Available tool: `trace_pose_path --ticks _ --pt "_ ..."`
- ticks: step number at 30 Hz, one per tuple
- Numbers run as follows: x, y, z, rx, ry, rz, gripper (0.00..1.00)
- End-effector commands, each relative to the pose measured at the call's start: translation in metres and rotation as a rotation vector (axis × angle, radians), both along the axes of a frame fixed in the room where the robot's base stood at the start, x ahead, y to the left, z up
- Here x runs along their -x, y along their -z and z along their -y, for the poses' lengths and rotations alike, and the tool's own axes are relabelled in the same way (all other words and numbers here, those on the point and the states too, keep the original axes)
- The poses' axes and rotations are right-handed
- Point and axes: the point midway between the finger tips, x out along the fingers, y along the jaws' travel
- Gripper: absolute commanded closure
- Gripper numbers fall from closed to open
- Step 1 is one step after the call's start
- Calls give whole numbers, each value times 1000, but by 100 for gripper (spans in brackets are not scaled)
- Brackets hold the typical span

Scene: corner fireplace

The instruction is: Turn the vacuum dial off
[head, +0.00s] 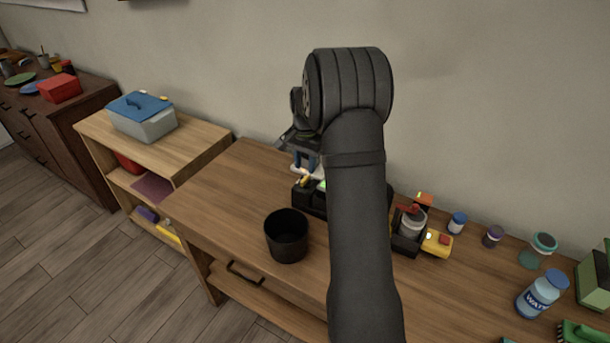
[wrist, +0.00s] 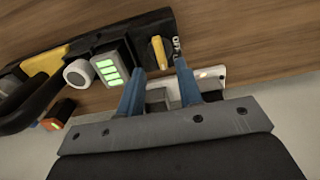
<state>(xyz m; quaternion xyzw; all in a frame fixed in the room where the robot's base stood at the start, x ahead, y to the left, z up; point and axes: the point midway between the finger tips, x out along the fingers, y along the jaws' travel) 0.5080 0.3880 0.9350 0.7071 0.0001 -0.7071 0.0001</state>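A black device (head: 310,199) lies on the wooden table, partly hidden behind my arm in the head view. In the wrist view its black panel (wrist: 140,40) carries a yellow dial knob (wrist: 158,53) with small white marks to its right. My gripper (wrist: 159,68) has two blue fingers, spread apart with nothing between them. The fingertips are just short of the knob, one to each side of it in the picture. I cannot tell whether they touch the panel. In the head view my gripper (head: 304,167) is above the device and partly hidden by my wrist.
Green lit bars (wrist: 107,69) and a round white part (wrist: 77,72) sit left of the dial. A black cup (head: 287,236) stands in front of the device. A yellow-and-black device (head: 408,245) and several jars stand to the right. The table's front left is clear.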

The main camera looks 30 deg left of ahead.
Motion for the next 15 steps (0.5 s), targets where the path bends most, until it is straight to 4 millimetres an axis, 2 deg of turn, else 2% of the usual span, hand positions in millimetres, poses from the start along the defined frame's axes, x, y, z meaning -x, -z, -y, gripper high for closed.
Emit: trace_pose_path --ticks 1,6,15 --pt "0 11 0 2 0 -3 67" --pt "0 36 0 1 0 -1 67" --pt "0 49 0 -1 0 1 67"
